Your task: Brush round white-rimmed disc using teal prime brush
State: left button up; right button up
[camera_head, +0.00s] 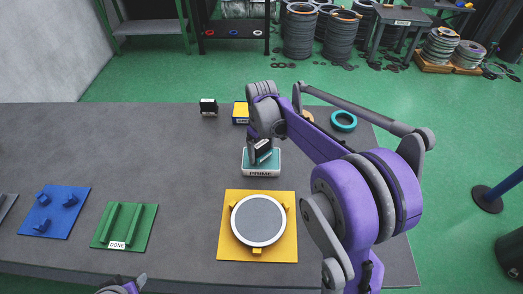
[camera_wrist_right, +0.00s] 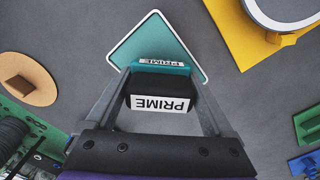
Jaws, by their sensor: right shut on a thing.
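My right gripper (camera_head: 262,150) is shut on the prime brush (camera_head: 263,146), a black block with a white PRIME label and a teal part. The brush also shows between the fingers in the right wrist view (camera_wrist_right: 163,104). It is at the teal PRIME pad (camera_head: 261,170), which also shows in the wrist view (camera_wrist_right: 152,40); I cannot tell whether they touch. The white-rimmed disc (camera_head: 258,220), with a grey face, lies on a yellow fixture plate (camera_head: 230,253) nearer the front. My left gripper (camera_head: 125,287) shows only in part at the bottom edge; its jaws are unclear.
A green DONE plate with rails (camera_head: 142,232) and a blue plate with pegs (camera_head: 45,222) lie at left. A black brush (camera_head: 208,106), a yellow-labelled block (camera_head: 241,112) and a teal ring (camera_head: 344,120) are farther back. The table's (camera_head: 140,145) left middle is clear.

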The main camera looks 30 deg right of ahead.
aim_at(261, 144)
jog(key=shift+w+r+p, duration=0.1)
jog(key=shift+r+p, duration=0.9)
jog(key=shift+r, duration=2.15)
pick_arm(q)
jog(key=r, duration=0.1)
jog(key=w+r, duration=0.1)
jog(key=r, duration=0.2)
jog(key=shift+w+a, duration=0.1)
jog(key=shift+w, duration=0.15)
pick_arm(e)
jog(key=shift+s, duration=0.2)
pick_arm(q)
jog(key=shift+f, duration=0.15)
pick_arm(e)
jog(key=shift+a+f, duration=0.1)
